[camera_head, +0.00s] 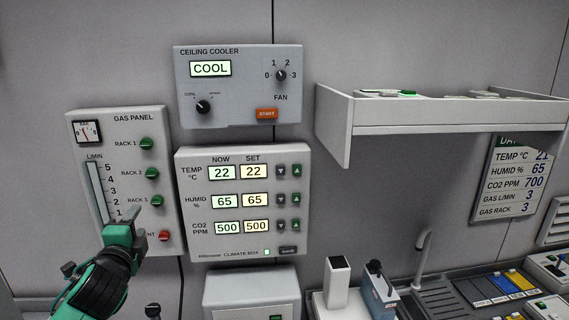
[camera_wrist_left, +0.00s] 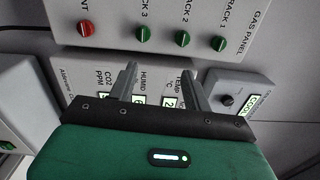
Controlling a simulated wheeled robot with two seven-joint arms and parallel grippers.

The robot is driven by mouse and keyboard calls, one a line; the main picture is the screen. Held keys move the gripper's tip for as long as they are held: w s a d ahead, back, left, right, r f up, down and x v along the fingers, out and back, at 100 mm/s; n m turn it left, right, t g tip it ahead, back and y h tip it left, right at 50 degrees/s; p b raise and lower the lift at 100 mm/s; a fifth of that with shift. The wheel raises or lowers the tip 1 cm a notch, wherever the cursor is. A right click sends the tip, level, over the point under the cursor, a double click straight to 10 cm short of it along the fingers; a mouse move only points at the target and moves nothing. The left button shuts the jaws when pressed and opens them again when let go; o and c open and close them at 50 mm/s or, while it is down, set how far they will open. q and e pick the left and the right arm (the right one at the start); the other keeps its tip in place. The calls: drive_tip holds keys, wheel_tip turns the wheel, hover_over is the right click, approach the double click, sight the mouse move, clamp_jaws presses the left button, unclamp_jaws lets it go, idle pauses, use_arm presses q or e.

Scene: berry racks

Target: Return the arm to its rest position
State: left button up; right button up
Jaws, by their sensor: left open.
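My left gripper (camera_head: 128,217) is at the lower left of the head view, in front of the lower part of the gas panel (camera_head: 128,125). It is green and black, and its jaws are empty. In the left wrist view its two grey fingers (camera_wrist_left: 156,85) stand apart with nothing between them. They point toward the climate box (camera_head: 243,243), whose front shows behind them. The gripper partly covers the label beside the red knob (camera_head: 165,236). My right gripper does not show in either view.
The ceiling cooler (camera_head: 238,87) reads COOL above the climate box. A wall shelf (camera_head: 440,115) juts out at the right. Below it are a sink tap (camera_head: 424,250), a white box (camera_head: 337,283) and a counter with small devices. Plain wall lies between the climate box and the shelf.

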use_arm(q)
drive_tip(key=s+d+f+n+g+h, duration=0.1)
drive_tip(key=s+d+f+n+g, duration=0.15)
drive_tip(key=s+f, duration=0.4)
drive_tip(key=s+d+f+n+g, duration=0.2)
drive_tip(key=s+d+f, duration=0.1)
drive_tip(key=f, duration=0.6)
drive_tip(key=s+d+f+n+g+h, duration=0.1)
drive_tip(key=s+d+f+n+g, duration=0.2)
drive_tip(key=f, duration=0.5)
drive_tip(key=s+d+f+n+g+h, duration=0.1)
drive_tip(key=s+d+f+n+g, duration=0.1)
drive_tip(key=s+f, duration=0.35)
drive_tip(key=s+d+f+n+g, duration=0.2)
drive_tip(key=s, duration=0.7)
drive_tip(key=s+d+f+n+g+h, duration=0.1)
drive_tip(key=s+d+f+n+g, duration=0.2)
drive_tip(key=s, duration=0.5)
wheel_tip(320, 180, down, 35)
drive_tip(key=g+b, duration=0.1)
drive_tip(key=b, duration=0.2)
drive_tip(key=s+a+f, duration=0.1)
drive_tip(key=s+f, duration=0.8)
drive_tip(key=f, duration=0.1)
drive_tip(key=s+a+f+g+b, duration=0.1)
drive_tip(key=s+a+f, duration=0.1)
drive_tip(key=s+f, duration=0.8)
drive_tip(key=shift+s+a+f+m, duration=0.3)
drive_tip(key=shift+f+m, duration=0.05)
